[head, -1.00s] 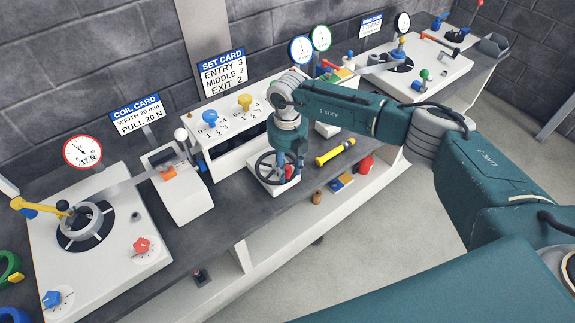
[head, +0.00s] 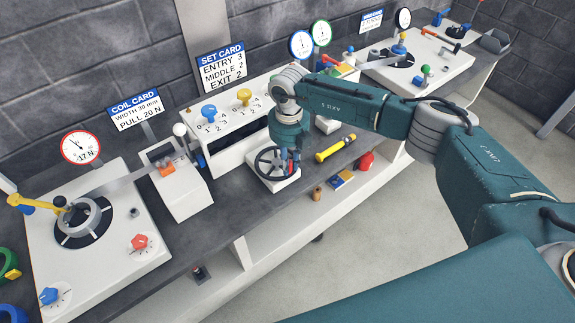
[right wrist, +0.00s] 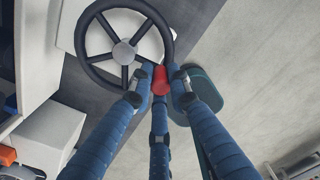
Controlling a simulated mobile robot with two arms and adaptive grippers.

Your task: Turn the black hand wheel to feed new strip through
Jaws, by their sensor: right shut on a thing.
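The black hand wheel (head: 259,161) is a spoked ring on a white block at the front of the bench. In the right wrist view the wheel (right wrist: 124,52) shows its grey hub and dark spokes. A red handle knob (right wrist: 160,78) sits at its rim. My right gripper (right wrist: 160,88) has its blue fingers closed around this knob. In the head view my right gripper (head: 291,157) hangs over the right side of the wheel and hides part of it. My left gripper is not in view.
A yellow-and-black tool (head: 336,148) lies right of the wheel. A white feed unit (head: 232,135) with blue and yellow knobs stands behind it. A small white stand (head: 185,190) is to the left. A red object (head: 366,160) is near the front edge.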

